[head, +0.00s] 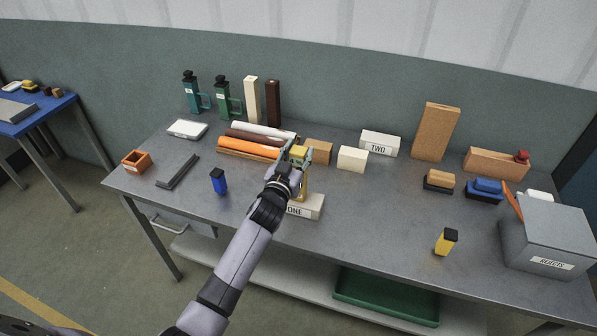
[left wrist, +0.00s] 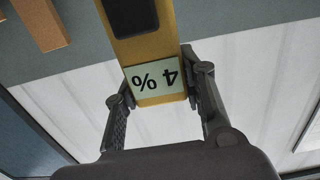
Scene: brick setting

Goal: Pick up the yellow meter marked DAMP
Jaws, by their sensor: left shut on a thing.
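My left gripper (head: 297,152) is shut on a yellow meter (head: 303,190), which it holds near the white block marked ONE. In the left wrist view the meter (left wrist: 158,50) sits between the two fingers of the left gripper (left wrist: 158,90). It has a dark panel and a pale display reading "4 %" upside down. No DAMP marking can be read. The gripper hides part of the meter in the head view, and I cannot tell whether its lower end touches anything. My right gripper is not in view.
The white block marked ONE (head: 312,209) lies just by the meter. Orange and brown rolls (head: 246,148) lie behind left. A blue item (head: 218,182) stands left, a yellow item with a black top (head: 445,243) right. A grey REJECTS box (head: 545,236) stands far right. The table front centre is clear.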

